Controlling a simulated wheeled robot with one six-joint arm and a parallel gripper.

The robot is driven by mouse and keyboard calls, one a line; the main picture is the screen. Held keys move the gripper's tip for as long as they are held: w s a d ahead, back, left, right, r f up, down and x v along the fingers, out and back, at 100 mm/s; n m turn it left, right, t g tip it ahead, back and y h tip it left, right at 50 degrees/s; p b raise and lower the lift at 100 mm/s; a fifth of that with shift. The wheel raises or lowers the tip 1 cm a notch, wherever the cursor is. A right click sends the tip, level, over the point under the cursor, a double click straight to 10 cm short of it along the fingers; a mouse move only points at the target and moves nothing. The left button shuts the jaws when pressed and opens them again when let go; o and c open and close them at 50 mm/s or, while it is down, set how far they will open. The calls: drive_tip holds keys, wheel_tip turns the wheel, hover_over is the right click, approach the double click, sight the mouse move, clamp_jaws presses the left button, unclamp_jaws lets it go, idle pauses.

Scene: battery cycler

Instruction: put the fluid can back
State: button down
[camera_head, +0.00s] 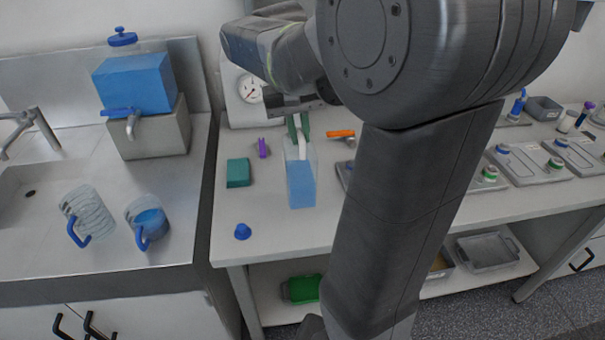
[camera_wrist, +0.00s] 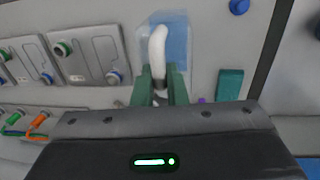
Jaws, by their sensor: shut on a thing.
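The fluid can (camera_head: 301,180) is a clear, upright container with blue fluid in it and a white handle on top. It is at the left part of the bench in the head view, and it also shows in the wrist view (camera_wrist: 178,45). My gripper (camera_head: 298,128) is above the can with its green fingers shut on the white handle. In the wrist view the fingers (camera_wrist: 160,88) close around the handle's end. I cannot tell whether the can's base touches the bench.
A blue cap (camera_head: 242,231) lies near the bench's front edge. A teal block (camera_head: 238,172), a purple clip (camera_head: 262,148) and an orange-handled tool (camera_head: 341,133) lie around the can. On the left counter stand a blue tank (camera_head: 135,85) and two jugs (camera_head: 86,216) (camera_head: 150,222). Cell trays (camera_head: 528,165) fill the right.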

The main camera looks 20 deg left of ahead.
sight(300, 158)
drive_tip(key=shift+f, duration=3.4)
drive_tip(key=shift+f, duration=0.15)
drive_tip(key=c, duration=1.5)
unclamp_jaws()
drive_tip(key=shift+o, duration=0.2)
drive_tip(key=r, duration=0.4)
drive_tip(key=a+r, duration=0.1)
drive_tip(key=r, duration=0.3)
drive_tip(key=s+r, duration=0.1)
drive_tip(key=r, duration=0.3)
drive_tip(key=shift+a+r, duration=0.1)
drive_tip(key=shift+a, duration=0.05)
